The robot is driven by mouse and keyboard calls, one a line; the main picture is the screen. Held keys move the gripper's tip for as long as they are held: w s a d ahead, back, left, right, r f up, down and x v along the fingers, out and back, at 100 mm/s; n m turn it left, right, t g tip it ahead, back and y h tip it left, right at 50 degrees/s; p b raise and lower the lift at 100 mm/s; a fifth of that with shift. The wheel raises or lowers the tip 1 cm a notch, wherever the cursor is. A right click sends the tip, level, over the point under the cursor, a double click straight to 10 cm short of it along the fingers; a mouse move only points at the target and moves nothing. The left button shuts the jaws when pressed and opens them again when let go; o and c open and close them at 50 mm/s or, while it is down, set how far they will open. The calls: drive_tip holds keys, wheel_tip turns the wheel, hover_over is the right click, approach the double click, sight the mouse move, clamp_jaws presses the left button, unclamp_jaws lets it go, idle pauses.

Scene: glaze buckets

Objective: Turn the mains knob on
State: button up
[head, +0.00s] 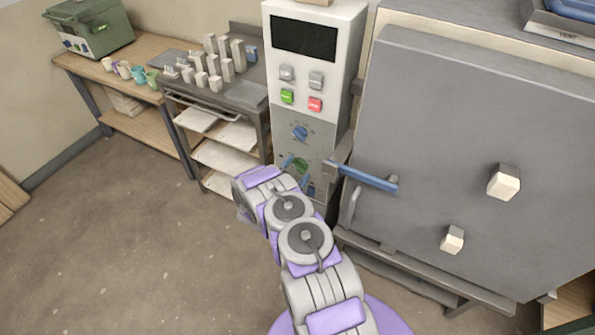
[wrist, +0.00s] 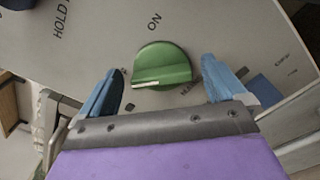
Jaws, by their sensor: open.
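The mains knob (wrist: 163,62) is green and round, with a white pointer line on its lower left part. It sits on a grey panel with the printed word "ON" above it in the wrist view, and the pointer is not at that word. In the head view the green knob (head: 300,163) is low on the control column, partly behind my gripper. My gripper (wrist: 160,72) is open, with one blue finger to each side of the knob. I cannot tell whether either finger touches it.
A blue dial (head: 300,133) sits above the knob, with green (head: 287,96) and red (head: 315,104) buttons higher up. The kiln door (head: 440,130) with its blue handle (head: 368,177) is close on the right. A cart (head: 247,95) stands left. The floor on the left is clear.

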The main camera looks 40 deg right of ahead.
drive_tip(key=shift+d, duration=0.25)
drive_tip(key=shift+c, duration=0.8)
drive_tip(key=shift+d+f, duration=0.1)
drive_tip(key=shift+d, duration=0.05)
drive_tip(key=c, duration=0.3)
drive_tip(key=shift+a, duration=0.2)
drive_tip(key=c, duration=0.6)
